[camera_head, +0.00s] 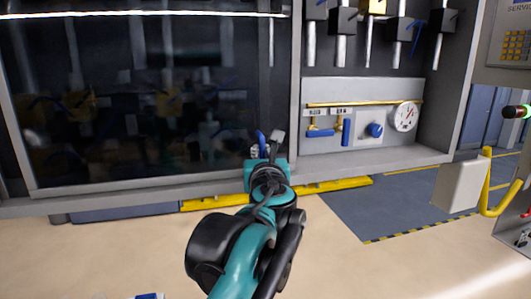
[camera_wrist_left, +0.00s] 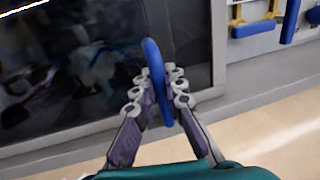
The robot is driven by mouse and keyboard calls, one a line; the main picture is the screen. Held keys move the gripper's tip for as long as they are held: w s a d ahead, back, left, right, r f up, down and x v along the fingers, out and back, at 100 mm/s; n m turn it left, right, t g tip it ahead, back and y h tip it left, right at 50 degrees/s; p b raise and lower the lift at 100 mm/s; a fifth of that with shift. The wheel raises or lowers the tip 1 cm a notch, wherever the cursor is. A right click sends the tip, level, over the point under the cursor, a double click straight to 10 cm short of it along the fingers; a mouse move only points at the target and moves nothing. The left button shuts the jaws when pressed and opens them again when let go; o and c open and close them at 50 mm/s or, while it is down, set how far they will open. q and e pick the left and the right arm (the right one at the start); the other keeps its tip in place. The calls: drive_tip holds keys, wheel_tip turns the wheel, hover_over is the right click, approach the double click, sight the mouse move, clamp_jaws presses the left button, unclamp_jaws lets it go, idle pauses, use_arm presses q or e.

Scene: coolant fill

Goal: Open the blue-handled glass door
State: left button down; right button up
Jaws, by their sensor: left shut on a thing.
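The dark glass door (camera_head: 140,110) fills the left half of the head view, and its pane also shows in the left wrist view (camera_wrist_left: 75,65). Its blue handle (camera_head: 262,141) is near the pane's lower right corner, partly hidden by my gripper. In the left wrist view the blue handle (camera_wrist_left: 157,75) stands upright between the fingers. My left gripper (camera_head: 267,150) is shut on the handle, with its two fingers on either side of it (camera_wrist_left: 158,95). The door's right edge lies against the grey frame post. My right gripper is not in view.
Right of the door is an open bay with a panel of blue-handled valves (camera_head: 320,132), a blue knob (camera_head: 375,130) and a gauge (camera_head: 405,116). Black tools hang above (camera_head: 344,22). A grey box with a yellow rail (camera_head: 486,185) stands at right.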

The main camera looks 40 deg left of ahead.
use_arm(q)
drive_tip(key=c, duration=1.6)
unclamp_jaws()
drive_tip(key=shift+w, duration=0.1)
drive_tip(key=shift+o, duration=0.2)
drive_tip(key=v, duration=1.2)
drive_tip(key=shift+f, duration=0.1)
